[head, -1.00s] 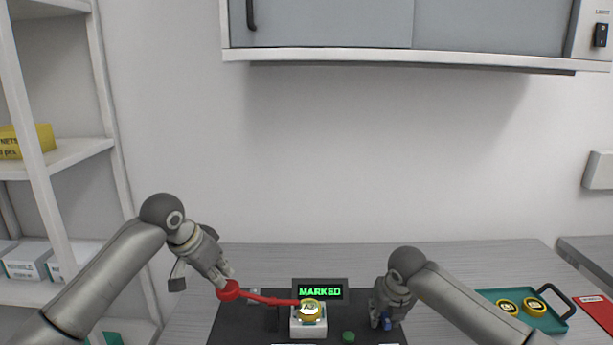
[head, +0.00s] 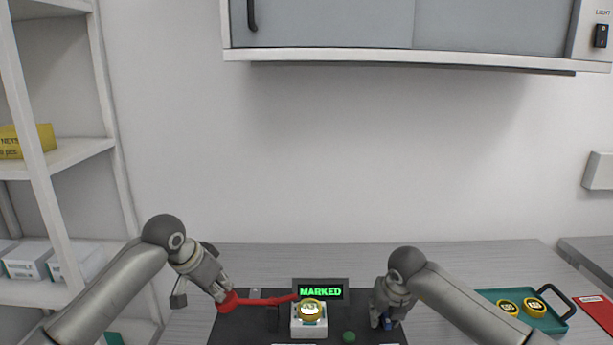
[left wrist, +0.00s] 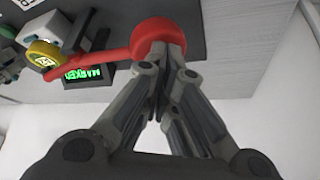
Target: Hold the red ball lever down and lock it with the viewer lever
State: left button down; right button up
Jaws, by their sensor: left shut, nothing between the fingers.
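The red ball lever (head: 254,300) reaches from its red ball at the left to the gold-ringed piece (head: 312,309) on the white block. My left gripper (head: 226,297) is shut with nothing between its fingers, its tips at the red ball from above. In the left wrist view the fingertips (left wrist: 172,48) meet at the red ball (left wrist: 160,38) and overlap it; contact looks likely. My right gripper (head: 384,324) is at a blue part (head: 387,323) at the right of the dark base; I cannot tell whether this is the viewer lever or whether the gripper grips it.
A display (head: 320,290) reading MARKED in green stands behind the white block (head: 309,327). A green knob (head: 348,337) is on the dark base. A green tray (head: 543,318) with two gold-ringed pieces lies at the right, beside a red card (head: 597,310). Shelves stand at the left.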

pick_arm(q)
jog(key=shift+f, duration=1.45)
pick_arm(e)
jog(key=shift+d, duration=0.1)
jog(key=c, duration=0.6)
jog(key=shift+o, duration=0.3)
jog(key=n+y, duration=0.1)
jog(key=n, duration=0.3)
jog(key=shift+y, duration=0.3)
jog(key=shift+n, duration=0.4)
jog(key=n+g+y, duration=0.1)
jog(key=n, duration=0.3)
jog(key=shift+y, duration=0.4)
jog(key=shift+n+g, duration=0.3)
jog(key=shift+n, duration=0.1)
